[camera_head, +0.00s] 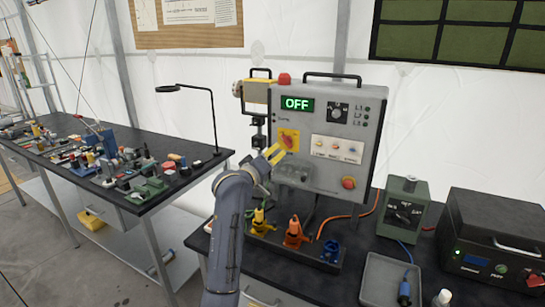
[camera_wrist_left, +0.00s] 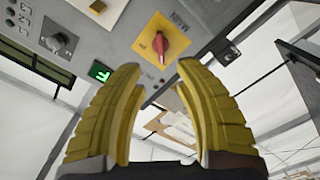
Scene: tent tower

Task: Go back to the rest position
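My left gripper (camera_head: 278,152) has yellow fingers and is in front of the lower left of the grey control panel (camera_head: 325,103). In the left wrist view its fingers (camera_wrist_left: 158,75) are apart with nothing between them, so it is open. The red rotary switch on a yellow plate (camera_head: 288,140) is just beyond the fingertips; it also shows in the left wrist view (camera_wrist_left: 165,44), apart from them. The panel's display (camera_head: 297,104) reads OFF in green. My right gripper is not in view.
Below the panel stand a yellow plug (camera_head: 259,221), an orange plug (camera_head: 294,232) and a blue plug (camera_head: 331,250). A grey tray (camera_head: 376,279), a green box (camera_head: 404,208) and a black case (camera_head: 497,235) are to the right. A cluttered bench (camera_head: 205,166) is at left.

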